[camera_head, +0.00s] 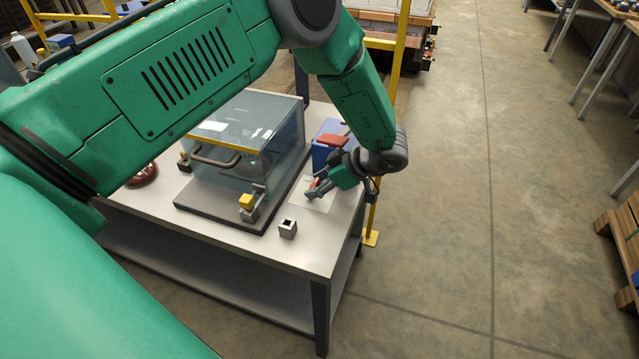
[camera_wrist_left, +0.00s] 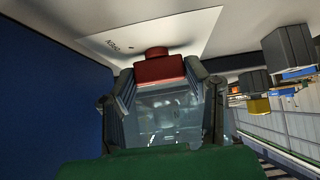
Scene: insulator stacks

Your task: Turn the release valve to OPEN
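The release valve shows as a red handle (camera_head: 314,183) on a pale plate (camera_head: 325,201) at the right end of the table. In the left wrist view the red handle (camera_wrist_left: 158,68) stands out from the white plate (camera_wrist_left: 190,30), with lettering that looks like OPEN upside down beside it. My left gripper (camera_head: 316,187) reaches down to it. In the left wrist view its two fingertips (camera_wrist_left: 160,80) sit against both sides of the red handle, so it looks shut on it. The fingers partly hide the handle in the head view. My right gripper is not in view.
A blue box (camera_head: 322,155) with a red piece on top stands close behind the gripper. A clear case (camera_head: 285,125) on a dark base, with a yellow-topped latch (camera_head: 247,202), stands left. A small grey hollow block (camera_head: 288,229) is near the table's (camera_head: 305,255) front edge.

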